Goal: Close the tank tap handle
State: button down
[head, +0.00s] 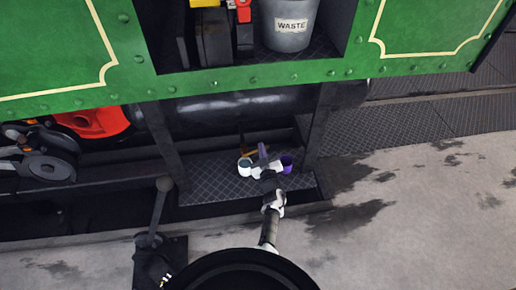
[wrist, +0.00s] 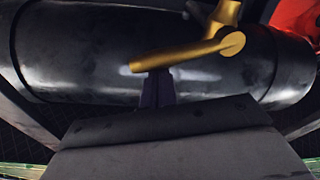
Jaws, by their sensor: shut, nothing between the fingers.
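The brass tap handle (wrist: 180,56) shows large in the wrist view as a golden lever. It runs from a round pivot at right to a free end at left. The black tank (wrist: 80,60) is behind it; in the head view it is a dark cylinder (head: 235,108) under the green bodywork. My gripper (wrist: 157,76) is shut and empty, its fingertips right by the lever's free end; I cannot tell whether they touch. In the head view my gripper (head: 262,150) is over the step, and only a bit of brass (head: 249,150) shows beside it.
A dark tread-plate step (head: 205,182) lies below my gripper. Black posts (head: 318,125) frame the tank opening on both sides. A floor lever (head: 160,205) stands at left. A grey waste bucket (head: 288,25) sits above. The pavement at right (head: 430,220) is clear.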

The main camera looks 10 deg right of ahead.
jog(key=shift+d+f+m+h+b, duration=0.1)
jog(key=shift+d+f+m+b, duration=0.15)
jog(key=shift+f+m, duration=0.25)
jog(key=shift+d+f+m+h+b, duration=0.15)
jog(key=shift+f+m+b, duration=0.15)
jog(key=shift+f+m, duration=0.25)
jog(key=shift+d+f+m+h+b, duration=0.1)
jog(key=shift+d+f+m+b, duration=0.2)
jog(key=shift+m, duration=0.35)
jog(key=shift+a+f, duration=0.1)
notch_tip(320, 180, up, 5)
jog(key=p, duration=0.3)
jog(key=s+f+p, duration=0.2)
jog(key=s+p, duration=0.1)
jog(key=s, duration=0.6)
jog(key=shift+f, duration=0.2)
